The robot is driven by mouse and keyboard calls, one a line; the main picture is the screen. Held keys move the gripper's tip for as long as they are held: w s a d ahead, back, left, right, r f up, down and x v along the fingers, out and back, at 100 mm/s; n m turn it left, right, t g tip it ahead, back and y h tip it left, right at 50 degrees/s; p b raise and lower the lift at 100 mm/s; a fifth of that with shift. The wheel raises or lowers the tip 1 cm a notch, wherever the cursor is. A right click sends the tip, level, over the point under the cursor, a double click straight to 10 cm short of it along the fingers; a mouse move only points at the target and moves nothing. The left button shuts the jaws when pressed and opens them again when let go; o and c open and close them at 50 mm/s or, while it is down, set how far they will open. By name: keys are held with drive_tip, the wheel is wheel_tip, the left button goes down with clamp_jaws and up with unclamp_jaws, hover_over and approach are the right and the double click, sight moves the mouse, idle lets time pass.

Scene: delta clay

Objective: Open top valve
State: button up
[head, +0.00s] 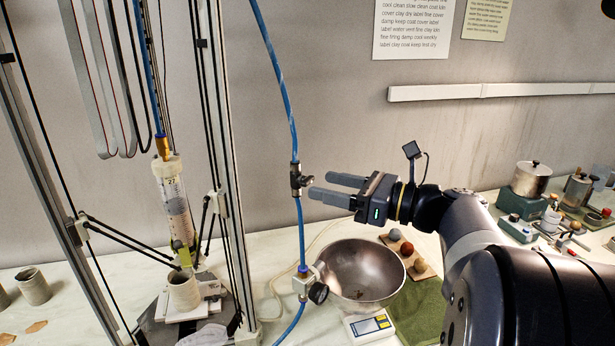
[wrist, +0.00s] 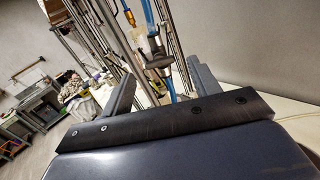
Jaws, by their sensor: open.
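The top valve (head: 296,180) is a small dark metal fitting in line with an upright blue tube (head: 284,90), in the head view. My gripper (head: 320,186) points left at it, its two fingers apart and the tips just right of the valve. In the wrist view the dark valve (wrist: 157,61) shows beyond and between my gripper's fingers (wrist: 163,82), with blue tube above and below. The fingers look empty and appear not to touch the valve. Which way its handle is turned is too small to tell.
A lower fitting with a round black gauge (head: 318,292) sits further down the tube. A steel bowl (head: 362,272) on a scale (head: 370,326) stands below my gripper. The delta printer frame (head: 232,200) with a clay syringe (head: 173,200) stands left. Clay balls (head: 407,249) lie on a board.

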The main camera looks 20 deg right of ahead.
sight(311, 182)
drive_tip(key=shift+p+x, duration=0.45)
drive_tip(key=shift+x, duration=2.05)
drive_tip(key=c, duration=1)
drive_tip(key=shift+d+f+n+b, duration=0.1)
drive_tip(key=shift+f+n+b, duration=0.2)
drive_tip(key=shift+n+b, duration=0.85)
drive_tip(key=shift+r+n+b, duration=0.1)
drive_tip(key=shift+n+b, duration=0.65)
drive_tip(key=shift+n, duration=0.2)
drive_tip(key=shift+r+n, duration=0.2)
drive_tip(key=shift+n, duration=0.2)
drive_tip(key=o, duration=1)
